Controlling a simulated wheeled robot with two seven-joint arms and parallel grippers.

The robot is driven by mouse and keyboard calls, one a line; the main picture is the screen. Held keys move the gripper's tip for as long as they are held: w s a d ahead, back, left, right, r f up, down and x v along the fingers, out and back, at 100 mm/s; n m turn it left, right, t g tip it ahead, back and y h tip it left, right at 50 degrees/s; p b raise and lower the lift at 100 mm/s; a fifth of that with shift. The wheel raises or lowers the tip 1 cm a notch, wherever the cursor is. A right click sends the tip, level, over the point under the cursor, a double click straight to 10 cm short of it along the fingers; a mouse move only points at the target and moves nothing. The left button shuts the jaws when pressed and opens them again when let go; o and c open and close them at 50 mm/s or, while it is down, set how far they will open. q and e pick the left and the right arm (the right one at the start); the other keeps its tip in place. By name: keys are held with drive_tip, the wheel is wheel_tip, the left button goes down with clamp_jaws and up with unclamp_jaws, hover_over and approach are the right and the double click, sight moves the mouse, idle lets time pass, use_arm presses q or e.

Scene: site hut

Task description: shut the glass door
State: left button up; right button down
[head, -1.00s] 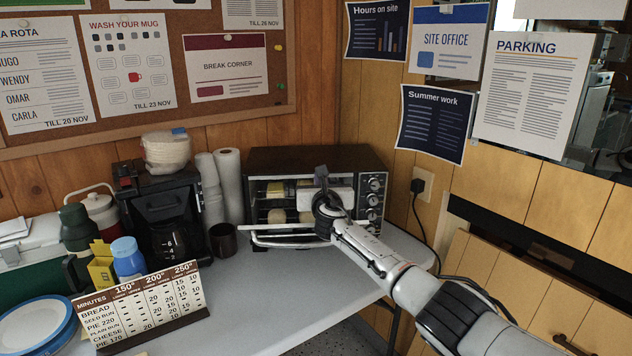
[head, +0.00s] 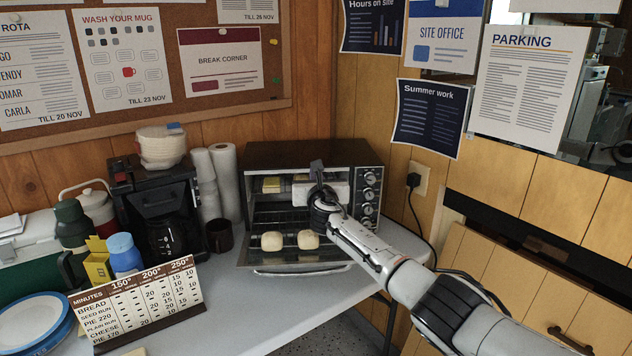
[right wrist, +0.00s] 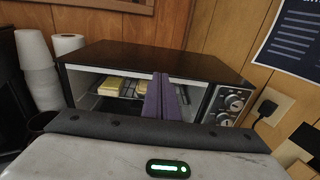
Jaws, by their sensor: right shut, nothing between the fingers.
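The toaster oven (head: 305,155) stands at the back of the table, against the wall. Its glass door (head: 305,260) is open, folded down at the front and low, with its handle near the table top. My right gripper (head: 317,170) is in front of the oven's opening, above the lowered door, shut and empty. The right wrist view shows its purple fingers (right wrist: 165,97) together before the opening, hiding part of the inside. My left gripper is not in view.
Two pale buns (head: 290,240) sit at the front of the opening; yellow pieces (head: 271,184) lie on the upper rack. Paper rolls (head: 226,180), a dark mug (head: 219,236) and a coffee maker (head: 160,210) stand left of the oven. A baking-times sign (head: 140,300) stands in front.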

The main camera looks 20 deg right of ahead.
wheel_tip(320, 180, down, 5)
drive_tip(key=b, duration=0.3)
drive_tip(key=p+v, duration=0.4)
drive_tip(key=v, duration=0.6)
drive_tip(key=shift+s+p, duration=0.3)
drive_tip(key=shift+s, duration=0.1)
